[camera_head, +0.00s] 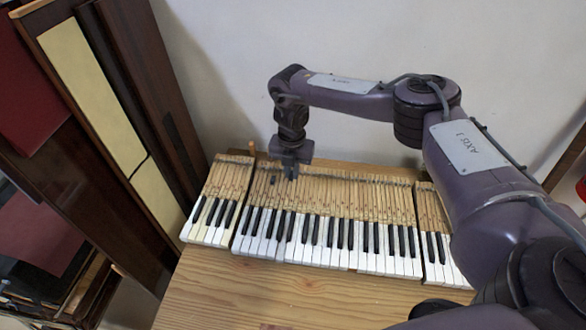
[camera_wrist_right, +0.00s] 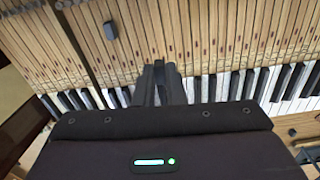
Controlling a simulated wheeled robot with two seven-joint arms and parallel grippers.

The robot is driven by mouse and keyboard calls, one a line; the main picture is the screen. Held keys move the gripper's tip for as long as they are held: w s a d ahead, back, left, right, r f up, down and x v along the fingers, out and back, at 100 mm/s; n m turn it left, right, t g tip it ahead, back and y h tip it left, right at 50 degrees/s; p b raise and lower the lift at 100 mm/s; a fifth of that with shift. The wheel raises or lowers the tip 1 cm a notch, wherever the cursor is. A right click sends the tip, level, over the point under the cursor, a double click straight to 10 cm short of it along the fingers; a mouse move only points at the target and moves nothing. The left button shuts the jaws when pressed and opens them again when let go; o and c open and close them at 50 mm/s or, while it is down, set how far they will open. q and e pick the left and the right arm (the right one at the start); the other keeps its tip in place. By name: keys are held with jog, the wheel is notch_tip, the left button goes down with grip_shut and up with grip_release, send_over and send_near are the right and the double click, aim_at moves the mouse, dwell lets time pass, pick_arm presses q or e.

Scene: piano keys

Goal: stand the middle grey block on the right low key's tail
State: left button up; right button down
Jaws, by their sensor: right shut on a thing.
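My right gripper (camera_head: 291,174) is over the wooden key tails, left of the keyboard's middle. In the wrist view its fingers (camera_wrist_right: 160,82) are shut on a narrow grey block (camera_wrist_right: 159,70), which is mostly hidden between them. Another small grey block (camera_wrist_right: 110,30) is on the tails to the left of the fingers in the wrist view; a small dark piece (camera_head: 273,181) shows left of the gripper in the head view. The bare key tails (camera_head: 345,195) run behind the black and white keys. I cannot tell which keys sit low. My left gripper is out of view.
The keyboard lies on a wooden table (camera_head: 240,295), in sections with gaps near its left and right ends. Tall dark wooden panels (camera_head: 75,190) stand at the left. A pale wall (camera_head: 230,70) is behind. The table front is clear.

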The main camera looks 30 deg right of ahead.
jog(key=shift+d+f+n, duration=0.2)
jog(key=shift+f+n, duration=0.1)
jog(key=shift+n, duration=0.2)
jog(key=b, duration=0.4)
send_over(293, 193)
jog(key=shift+f, duration=2.15)
jog(key=shift+f+b, duration=0.45)
jog(key=shift+f, duration=0.4)
jog(key=shift+f, duration=0.4)
jog(key=c, duration=1.8)
grip_release()
jog(key=shift+c, duration=0.2)
